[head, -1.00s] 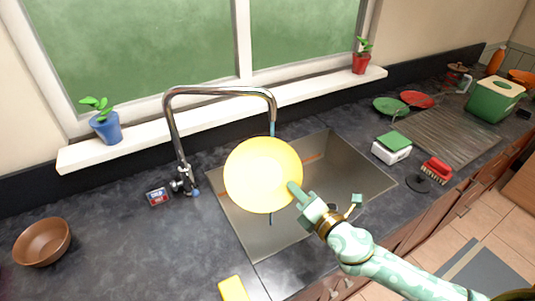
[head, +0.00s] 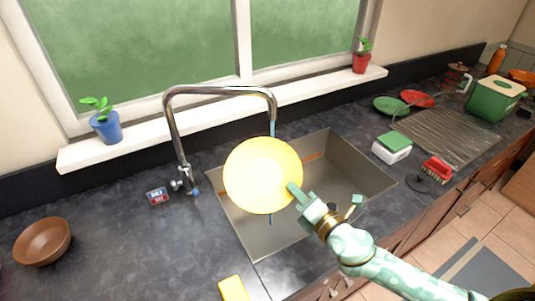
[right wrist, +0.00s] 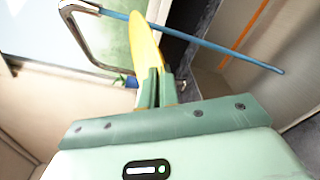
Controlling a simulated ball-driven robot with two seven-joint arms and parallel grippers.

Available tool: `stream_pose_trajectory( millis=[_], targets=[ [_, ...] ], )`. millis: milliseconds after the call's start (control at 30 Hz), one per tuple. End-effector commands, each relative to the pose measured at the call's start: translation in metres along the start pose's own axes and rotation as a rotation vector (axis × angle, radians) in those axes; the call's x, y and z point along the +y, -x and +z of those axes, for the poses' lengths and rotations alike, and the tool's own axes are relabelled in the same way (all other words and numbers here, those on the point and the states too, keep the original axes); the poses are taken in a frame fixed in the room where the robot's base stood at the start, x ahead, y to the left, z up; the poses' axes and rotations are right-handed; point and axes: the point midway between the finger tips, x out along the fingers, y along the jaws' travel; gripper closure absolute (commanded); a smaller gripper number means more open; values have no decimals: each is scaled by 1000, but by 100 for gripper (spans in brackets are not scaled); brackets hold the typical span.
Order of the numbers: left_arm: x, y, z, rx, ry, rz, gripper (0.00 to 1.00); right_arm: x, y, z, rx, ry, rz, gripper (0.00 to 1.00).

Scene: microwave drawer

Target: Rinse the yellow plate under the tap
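The yellow plate (head: 262,175) is held up over the left part of the sink (head: 345,180), its broad face turned to the head camera. My right gripper (head: 297,192) is shut on the plate's right edge. In the right wrist view the plate (right wrist: 147,50) shows edge-on between the fingers (right wrist: 157,88). The chrome tap (head: 220,90) arches over the sink. Blue water (head: 272,129) runs from its spout and passes behind the plate in the head view. It also shows in the right wrist view as a blue line (right wrist: 200,42). My left gripper is not in view.
A yellow sponge (head: 234,289) lies at the counter's front edge and a brown bowl (head: 43,241) at far left. Right of the sink are a green-topped white box (head: 392,148), a red brush (head: 437,168) and a drying rack (head: 450,135).

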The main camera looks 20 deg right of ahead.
Motion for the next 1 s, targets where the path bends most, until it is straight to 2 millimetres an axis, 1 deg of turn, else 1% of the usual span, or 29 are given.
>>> stream_pose_trajectory(
  millis=[367,800,1000],
  targets=[
    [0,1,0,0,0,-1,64,2,1,0,0,0,1,100],
    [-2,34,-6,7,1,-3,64,41,32,-5,-1,-2,0,100],
    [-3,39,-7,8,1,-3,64,50,40,-7,-1,0,1,100]
  ],
)
